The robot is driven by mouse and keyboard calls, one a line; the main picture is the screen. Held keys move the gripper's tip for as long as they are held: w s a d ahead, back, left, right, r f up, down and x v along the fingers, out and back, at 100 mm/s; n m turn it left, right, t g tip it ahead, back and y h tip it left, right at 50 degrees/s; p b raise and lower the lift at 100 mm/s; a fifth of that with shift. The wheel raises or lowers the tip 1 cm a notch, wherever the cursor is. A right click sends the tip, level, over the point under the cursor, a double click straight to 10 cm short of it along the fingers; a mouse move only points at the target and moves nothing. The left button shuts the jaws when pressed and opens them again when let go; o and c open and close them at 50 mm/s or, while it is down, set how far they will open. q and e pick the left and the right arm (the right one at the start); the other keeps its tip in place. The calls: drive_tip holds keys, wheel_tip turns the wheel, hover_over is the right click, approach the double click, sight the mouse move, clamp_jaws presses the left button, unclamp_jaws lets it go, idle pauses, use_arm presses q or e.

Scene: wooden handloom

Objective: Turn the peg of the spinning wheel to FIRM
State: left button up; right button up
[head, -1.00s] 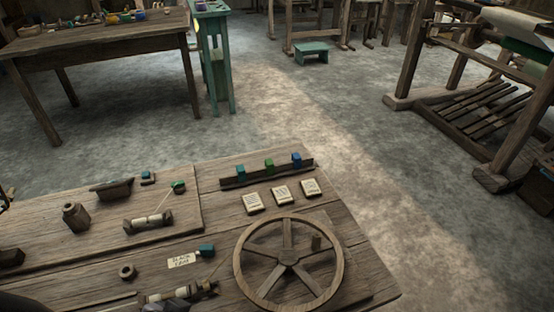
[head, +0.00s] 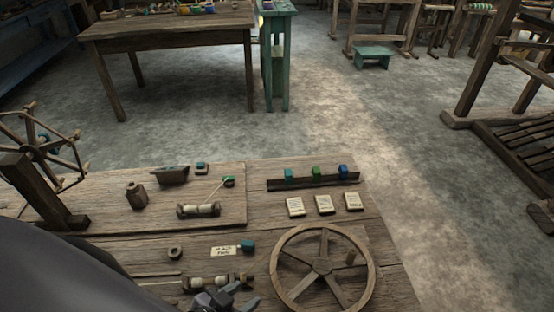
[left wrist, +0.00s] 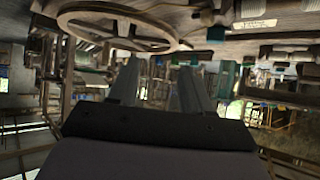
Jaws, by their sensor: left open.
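The spinning wheel (head: 322,268) lies on the wooden table, its round spoked rim at the bottom centre-right of the head view. A teal peg (head: 247,246) sits to its left beside a small paper label (head: 224,250), whose writing is too small to read surely. My left gripper (head: 223,299) is at the bottom edge, partly cut off, below the peg and beside the spindle with its pale bobbin (head: 208,282). In the left wrist view its two fingers (left wrist: 155,88) are apart and empty. The peg (left wrist: 216,33) and wheel rim (left wrist: 125,15) show beyond them. My right gripper is not seen.
Three note cards (head: 324,204) and a rack (head: 313,182) with coloured blocks stand behind the wheel. A board with a dark bottle (head: 136,196) and a second bobbin (head: 198,209) lies to the left. A spoked reel (head: 42,146) stands at far left.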

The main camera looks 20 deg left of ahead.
use_arm(q)
drive_tip(key=w+d+r+m+t+h+b, duration=0.65)
drive_tip(key=w+r+m, duration=0.25)
drive_tip(key=w+m, duration=0.35)
drive_tip(key=d+r+m+g+h+b, duration=0.3)
drive_tip(key=d+m+h, duration=0.25)
drive_tip(key=m, duration=0.25)
drive_tip(key=m+g+y+b, duration=1.4)
drive_tip(key=m+b, duration=0.1)
drive_tip(key=m, duration=1.3)
hover_over(247, 242)
drive_tip(key=shift+n, duration=0.25)
wheel_tip(247, 242, down, 15)
drive_tip(key=shift+f, duration=0.1)
wheel_tip(247, 242, down, 7)
drive_tip(key=shift+r+b, duration=0.1)
drive_tip(key=shift+b, duration=0.6)
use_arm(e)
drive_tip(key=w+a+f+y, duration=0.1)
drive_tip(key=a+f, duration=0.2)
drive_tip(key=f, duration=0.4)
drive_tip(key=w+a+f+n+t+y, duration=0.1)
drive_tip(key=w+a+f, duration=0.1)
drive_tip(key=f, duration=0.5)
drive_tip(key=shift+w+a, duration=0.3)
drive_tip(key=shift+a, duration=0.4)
